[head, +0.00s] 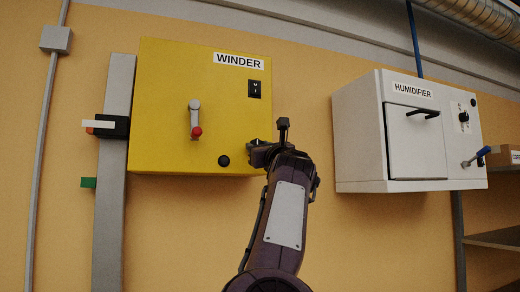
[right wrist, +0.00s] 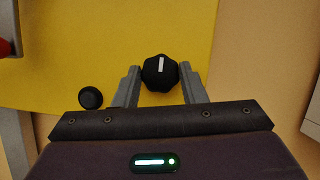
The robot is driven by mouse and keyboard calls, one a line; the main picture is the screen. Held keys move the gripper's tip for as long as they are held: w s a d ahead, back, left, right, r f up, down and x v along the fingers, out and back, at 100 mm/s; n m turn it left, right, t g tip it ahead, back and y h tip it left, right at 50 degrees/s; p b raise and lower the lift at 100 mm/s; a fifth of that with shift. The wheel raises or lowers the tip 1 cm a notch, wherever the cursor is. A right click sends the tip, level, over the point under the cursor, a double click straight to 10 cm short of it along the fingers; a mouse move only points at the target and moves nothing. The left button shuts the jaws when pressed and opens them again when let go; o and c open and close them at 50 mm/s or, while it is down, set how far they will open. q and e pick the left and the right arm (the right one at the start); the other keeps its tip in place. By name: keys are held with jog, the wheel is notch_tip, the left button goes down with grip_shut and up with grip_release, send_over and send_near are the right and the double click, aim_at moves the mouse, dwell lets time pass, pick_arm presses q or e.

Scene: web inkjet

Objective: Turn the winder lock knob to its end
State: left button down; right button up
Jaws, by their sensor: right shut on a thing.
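The yellow winder box (head: 180,75) hangs on the wall at centre left in the head view. My right gripper (head: 256,148) is at the lower right corner of its front and hides the knob there. In the right wrist view, the black lock knob (right wrist: 159,72) sits between the two grey fingers of that gripper, which is shut on it. The knob's white mark points almost straight up in that view. My left gripper is not in view.
A black round button (head: 224,160) lies just left of the knob; it also shows in the right wrist view (right wrist: 90,97). A red-tipped lever (head: 195,118) and a black switch (head: 254,88) are above. A white humidifier cabinet (head: 358,130) hangs to the right.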

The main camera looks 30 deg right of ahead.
jog(key=shift+w+f, duration=0.15)
jog(key=shift+f, duration=0.1)
jog(key=o, duration=1)
jog(key=shift+r, duration=0.15)
jog(key=b+v, duration=0.5)
jog(key=v, duration=0.3)
jog(key=shift+r, duration=0.1)
